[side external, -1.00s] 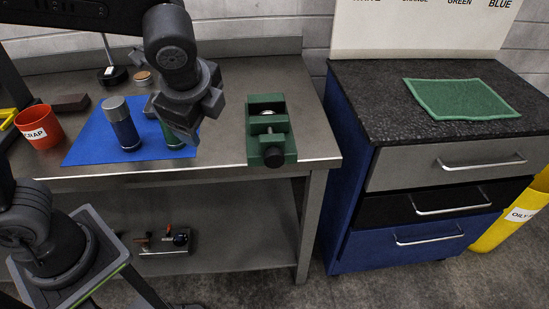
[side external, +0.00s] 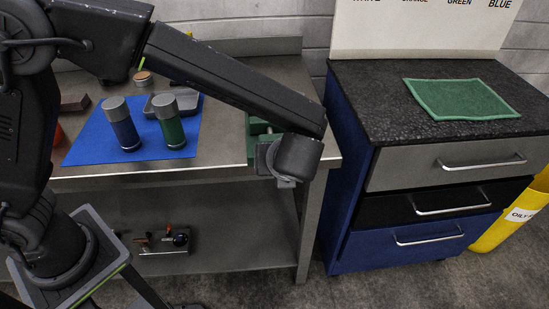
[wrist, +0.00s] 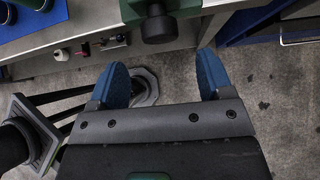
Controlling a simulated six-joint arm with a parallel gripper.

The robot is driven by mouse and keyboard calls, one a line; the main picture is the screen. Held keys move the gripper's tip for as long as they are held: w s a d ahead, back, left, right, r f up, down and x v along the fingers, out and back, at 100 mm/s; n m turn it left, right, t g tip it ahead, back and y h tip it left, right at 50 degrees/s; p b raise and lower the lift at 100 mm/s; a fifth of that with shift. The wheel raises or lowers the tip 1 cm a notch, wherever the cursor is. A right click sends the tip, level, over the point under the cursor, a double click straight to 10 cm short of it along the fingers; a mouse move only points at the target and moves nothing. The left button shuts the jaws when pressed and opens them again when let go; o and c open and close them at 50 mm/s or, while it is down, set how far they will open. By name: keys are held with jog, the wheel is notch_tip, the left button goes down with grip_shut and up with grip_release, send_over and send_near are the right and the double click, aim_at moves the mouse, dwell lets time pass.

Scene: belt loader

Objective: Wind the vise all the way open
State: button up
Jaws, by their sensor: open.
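The green vise (side external: 257,126) sits at the right front of the steel bench. My arm hides most of it in the side view, so its jaw gap cannot be seen. In the wrist view, the vise's green front end (wrist: 185,7) shows at the top edge, with its round black knob (wrist: 159,28) sticking out. My gripper (wrist: 161,73) is open and empty. Its two blue fingers are wide apart, and the knob shows ahead of them, roughly centred between them and not touched.
A blue mat (side external: 85,150) on the bench holds a blue canister (side external: 122,125), a green canister (side external: 169,125) and a grey tray (side external: 187,99). A drawer cabinet (side external: 390,172) stands right of the bench. Small items (side external: 180,238) lie on the lower shelf.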

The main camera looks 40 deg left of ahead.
jog(key=x, duration=0.7)
jog(key=shift+c, duration=0.4)
jog(key=c, duration=0.8)
jog(key=shift+c, duration=0.2)
